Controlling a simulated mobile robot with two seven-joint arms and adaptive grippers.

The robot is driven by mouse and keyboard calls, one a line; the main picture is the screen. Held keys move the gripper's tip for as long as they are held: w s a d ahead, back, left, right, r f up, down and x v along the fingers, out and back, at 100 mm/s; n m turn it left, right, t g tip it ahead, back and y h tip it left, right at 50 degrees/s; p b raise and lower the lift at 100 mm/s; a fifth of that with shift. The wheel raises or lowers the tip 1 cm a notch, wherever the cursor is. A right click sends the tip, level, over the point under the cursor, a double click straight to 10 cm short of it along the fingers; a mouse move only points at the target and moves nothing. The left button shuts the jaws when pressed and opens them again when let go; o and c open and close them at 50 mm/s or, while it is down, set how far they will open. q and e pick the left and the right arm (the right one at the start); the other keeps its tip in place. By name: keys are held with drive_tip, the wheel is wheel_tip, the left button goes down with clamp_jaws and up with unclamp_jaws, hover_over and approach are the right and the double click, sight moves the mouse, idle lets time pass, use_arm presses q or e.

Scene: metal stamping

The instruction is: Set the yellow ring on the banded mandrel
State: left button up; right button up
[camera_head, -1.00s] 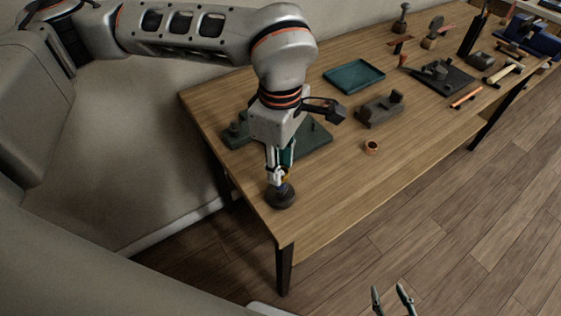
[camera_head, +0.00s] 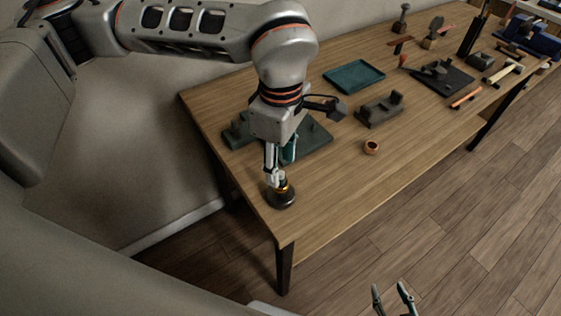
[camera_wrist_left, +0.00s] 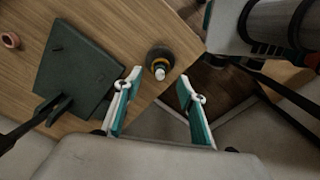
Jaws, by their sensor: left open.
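The mandrel (camera_head: 281,201) is a dark round base with a short pale-tipped post, standing near the table's front left corner. It also shows in the left wrist view (camera_wrist_left: 160,53). The yellow ring (camera_head: 283,188) is around the post, low by the dark base; it shows in the left wrist view (camera_wrist_left: 158,64) too. Bands on the post are too small to tell. My left gripper (camera_head: 277,180) is just above the mandrel. In the left wrist view its fingers (camera_wrist_left: 161,77) are spread wide and empty. My right gripper (camera_head: 393,292) is open and empty at the bottom edge, away from the table.
A dark green plate (camera_head: 318,141) with pegs lies behind the left gripper. A small copper ring (camera_head: 371,147) lies on the table to the right. A dark block (camera_head: 380,110), a teal tray (camera_head: 354,76) and several tools stand further back. The table's front middle is clear.

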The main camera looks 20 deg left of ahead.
use_arm(q)
wheel_tip(320, 180, up, 7)
drive_tip(key=p, duration=0.3)
drive_tip(key=shift+f, duration=0.1)
use_arm(e)
drive_tip(key=r, duration=0.2)
drive_tip(key=w+r, duration=0.1)
drive_tip(key=r, duration=0.2)
drive_tip(key=shift+w, duration=0.15)
